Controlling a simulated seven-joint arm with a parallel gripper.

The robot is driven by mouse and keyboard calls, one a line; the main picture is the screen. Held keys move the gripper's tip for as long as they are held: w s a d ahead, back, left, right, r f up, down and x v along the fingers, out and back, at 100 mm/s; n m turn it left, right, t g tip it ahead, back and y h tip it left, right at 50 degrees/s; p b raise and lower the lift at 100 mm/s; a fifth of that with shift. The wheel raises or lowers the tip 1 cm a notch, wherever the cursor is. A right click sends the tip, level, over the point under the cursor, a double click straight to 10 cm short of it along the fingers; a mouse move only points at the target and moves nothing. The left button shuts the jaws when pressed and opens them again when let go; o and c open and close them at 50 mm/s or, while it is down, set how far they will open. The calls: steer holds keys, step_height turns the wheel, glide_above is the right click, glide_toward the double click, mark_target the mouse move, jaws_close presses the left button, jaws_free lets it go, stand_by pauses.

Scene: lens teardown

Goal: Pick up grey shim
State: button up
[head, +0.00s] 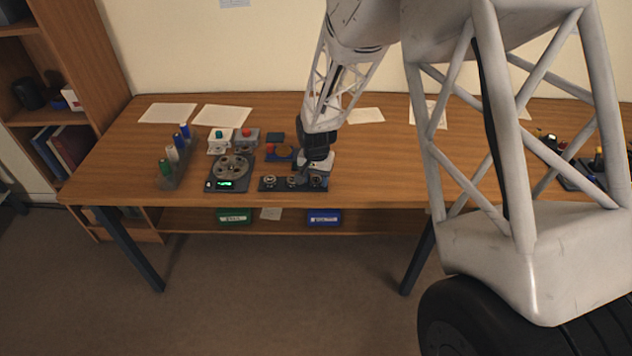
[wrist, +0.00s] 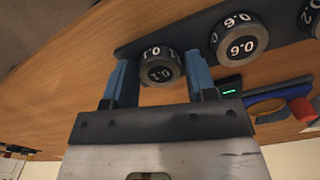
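A dark rack (head: 283,186) near the table's front edge holds a row of round grey pieces with printed numbers. In the wrist view, the piece marked 0.1 (wrist: 160,68) is at one end of the rack (wrist: 190,30), and one marked 0.6 (wrist: 238,38) is beside it. Which one is the grey shim I cannot tell for sure. My gripper (wrist: 158,82) has its blue fingers apart, one on each side of the 0.1 piece, with small gaps seeming to show. In the head view, my gripper (head: 315,172) is at the rack's right end.
Left of the rack are a dark device (head: 229,186) with a round plate and green display, and a holder with coloured bottles (head: 173,155). Small boxes with coloured knobs (head: 246,139) stand behind. Papers (head: 221,116) lie at the back. The table's front middle-right is clear.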

steer(key=c, duration=0.5)
steer(key=shift+r, duration=0.15)
steer(key=shift+c, duration=0.2)
steer(key=shift+r, duration=0.5)
steer(key=shift+s+d+r, duration=0.1)
steer(key=shift+s+r, duration=0.1)
steer(key=shift+r, duration=0.4)
steer(key=shift+s+r, duration=0.2)
steer(key=shift+r, duration=0.35)
steer(key=s+d+r, duration=0.1)
steer(key=s+d, duration=0.3)
steer(key=s, duration=1)
steer(key=shift+s+r, duration=0.2)
steer(key=shift+s, duration=0.1)
steer(key=shift+w+a, duration=0.1)
glide_toward(317, 181)
steer(key=w+a+f, duration=0.1)
steer(key=w+a, duration=0.2)
steer(key=w, duration=0.2)
steer(key=w+a, duration=0.4)
steer(key=w, duration=0.1)
steer(key=w+a+f, duration=0.1)
steer(key=w+a, duration=0.3)
steer(key=w, duration=0.1)
steer(key=shift+a+f, duration=0.2)
steer(key=shift+f, duration=0.1)
steer(key=shift+s, duration=0.1)
